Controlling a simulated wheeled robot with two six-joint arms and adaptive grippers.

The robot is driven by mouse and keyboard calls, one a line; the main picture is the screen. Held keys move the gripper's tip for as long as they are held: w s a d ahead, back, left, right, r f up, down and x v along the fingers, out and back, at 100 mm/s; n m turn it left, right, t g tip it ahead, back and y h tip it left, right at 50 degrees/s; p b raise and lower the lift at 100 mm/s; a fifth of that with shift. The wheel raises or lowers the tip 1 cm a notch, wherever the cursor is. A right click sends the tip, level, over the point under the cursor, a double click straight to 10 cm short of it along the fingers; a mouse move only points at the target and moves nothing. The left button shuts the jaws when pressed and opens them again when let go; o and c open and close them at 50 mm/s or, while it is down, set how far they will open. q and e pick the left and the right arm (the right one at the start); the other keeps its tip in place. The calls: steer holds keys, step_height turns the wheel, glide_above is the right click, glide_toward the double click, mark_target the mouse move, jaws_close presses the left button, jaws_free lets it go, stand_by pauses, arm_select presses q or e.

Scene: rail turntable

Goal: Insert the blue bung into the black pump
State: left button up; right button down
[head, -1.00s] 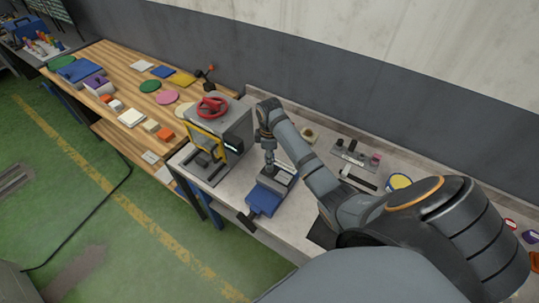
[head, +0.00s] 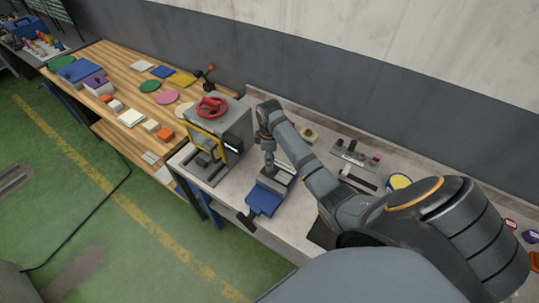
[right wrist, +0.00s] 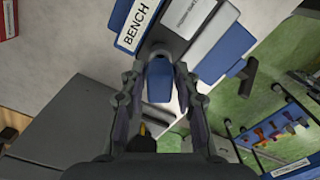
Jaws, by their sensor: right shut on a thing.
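My right gripper (head: 269,166) points down over the blue bench vise (head: 265,200) in the head view. In the right wrist view its fingers (right wrist: 158,82) are shut on the blue bung (right wrist: 160,84), which sits between the fingertips. Beyond the bung lies the vise with a white "BENCH" label (right wrist: 139,24) and a grey, dark-edged body. In the head view the bung is too small and covered by the gripper to make out. I cannot pick out the black pump with certainty, nor tell whether the bung touches anything below. My left gripper is not in view.
A grey press with a red handwheel (head: 211,106) stands close left of the gripper. Small parts (head: 350,152) and a yellow-topped round thing (head: 398,182) lie to the right on the bench. A wooden table (head: 108,68) with coloured discs and blocks stands at left.

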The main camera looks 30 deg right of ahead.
steer(key=shift+f+b, duration=0.3)
steer(key=shift+f, duration=1)
steer(key=c, duration=0.9)
jaws_free()
step_height(320, 180, up, 8)
steer(key=shift+f, duration=0.25)
